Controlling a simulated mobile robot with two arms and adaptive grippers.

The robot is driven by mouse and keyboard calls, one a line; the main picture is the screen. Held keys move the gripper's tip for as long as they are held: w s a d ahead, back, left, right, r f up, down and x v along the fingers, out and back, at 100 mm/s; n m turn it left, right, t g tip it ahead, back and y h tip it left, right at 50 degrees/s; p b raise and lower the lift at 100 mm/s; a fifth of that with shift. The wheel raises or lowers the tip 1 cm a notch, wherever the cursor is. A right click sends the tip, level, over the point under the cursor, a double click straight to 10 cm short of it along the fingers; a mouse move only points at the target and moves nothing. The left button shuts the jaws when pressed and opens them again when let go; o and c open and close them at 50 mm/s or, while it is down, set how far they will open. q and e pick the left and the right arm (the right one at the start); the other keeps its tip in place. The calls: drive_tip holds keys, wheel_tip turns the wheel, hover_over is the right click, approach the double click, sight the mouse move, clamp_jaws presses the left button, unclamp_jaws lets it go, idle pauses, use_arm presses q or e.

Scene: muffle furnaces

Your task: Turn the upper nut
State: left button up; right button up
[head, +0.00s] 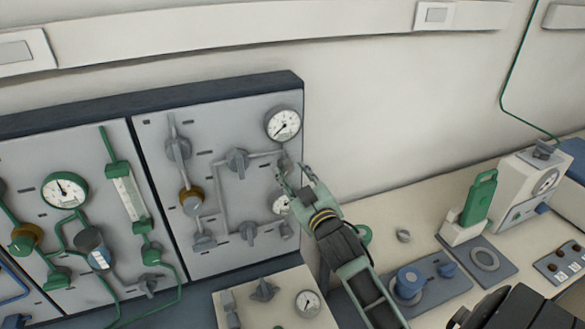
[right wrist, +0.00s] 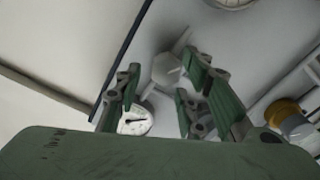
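The upper nut (head: 285,161) is a grey fitting on the right part of the light grey panel, below the upper round gauge (head: 283,124). In the right wrist view the grey six-sided nut (right wrist: 167,71) shows between and beyond the fingers. My right gripper (head: 292,176) is in front of the panel at this nut and partly covers it. Its green fingers (right wrist: 163,85) are spread apart, one on each side of the nut; I cannot tell whether they touch it. A lower grey nut (head: 286,231) sits below the gripper. My left gripper is not in view.
A lower gauge (head: 280,204) is partly hidden behind my right gripper. Grey valve knobs (head: 237,162) and pipes stand out from the panel. A box with another gauge (head: 307,303) is below. The bench on the right holds a green-handled device (head: 480,199) and a blue knob unit (head: 409,282).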

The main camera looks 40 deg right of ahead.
drive_tip(key=shift+x, duration=0.85)
drive_tip(key=shift+c, duration=0.2)
clamp_jaws()
